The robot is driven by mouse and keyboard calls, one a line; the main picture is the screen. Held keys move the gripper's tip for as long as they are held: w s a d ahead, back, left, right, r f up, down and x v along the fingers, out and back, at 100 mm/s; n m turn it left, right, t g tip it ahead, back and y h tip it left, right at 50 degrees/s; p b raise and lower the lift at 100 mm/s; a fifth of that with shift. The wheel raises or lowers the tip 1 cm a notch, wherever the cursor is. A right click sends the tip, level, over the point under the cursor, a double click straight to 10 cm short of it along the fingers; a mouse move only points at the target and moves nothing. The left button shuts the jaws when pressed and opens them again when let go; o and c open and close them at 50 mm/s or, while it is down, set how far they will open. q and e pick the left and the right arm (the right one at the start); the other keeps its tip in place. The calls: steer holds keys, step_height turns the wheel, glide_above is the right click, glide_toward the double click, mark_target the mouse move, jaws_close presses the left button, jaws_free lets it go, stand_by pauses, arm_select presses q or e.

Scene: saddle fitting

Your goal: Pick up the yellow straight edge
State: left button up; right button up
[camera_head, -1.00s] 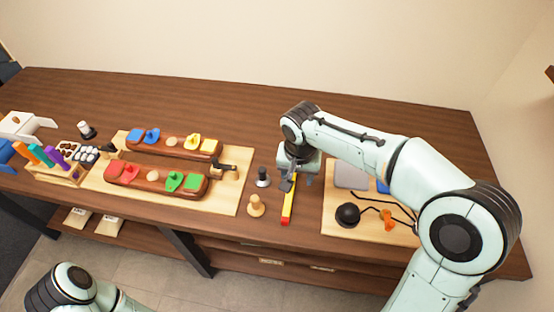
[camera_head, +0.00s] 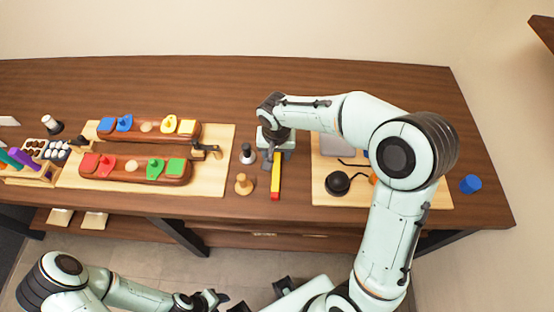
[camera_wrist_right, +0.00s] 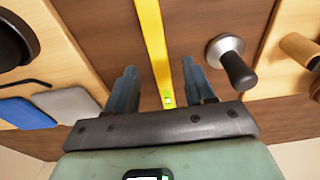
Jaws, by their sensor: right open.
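The yellow straight edge (camera_head: 276,176) lies on the brown bench, with a red end toward the front. It is between the cutting board with the two saddles and the board on the right. My right gripper (camera_head: 272,162) is over its far part and hides some of it. In the right wrist view the straight edge (camera_wrist_right: 153,45) runs between the two fingers of the open right gripper (camera_wrist_right: 160,88), with a gap on each side. My left gripper (camera_head: 212,299) is low at the bottom edge, in front of the bench; its jaws are unclear.
A dark-knobbed tool (camera_head: 247,154) and a wooden-knobbed piece (camera_head: 243,184) stand close to the left of the straight edge. The right board (camera_head: 325,190) holds a black round thing (camera_head: 337,183). A blue cup (camera_head: 470,184) stands far right. The back of the bench is clear.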

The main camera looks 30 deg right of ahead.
mark_target(277, 158)
steer(key=f, duration=0.3)
steer(key=shift+w+d+f, duration=0.2)
steer(key=shift+w+f, duration=0.15)
jaws_close()
steer(key=shift+r, duration=0.1)
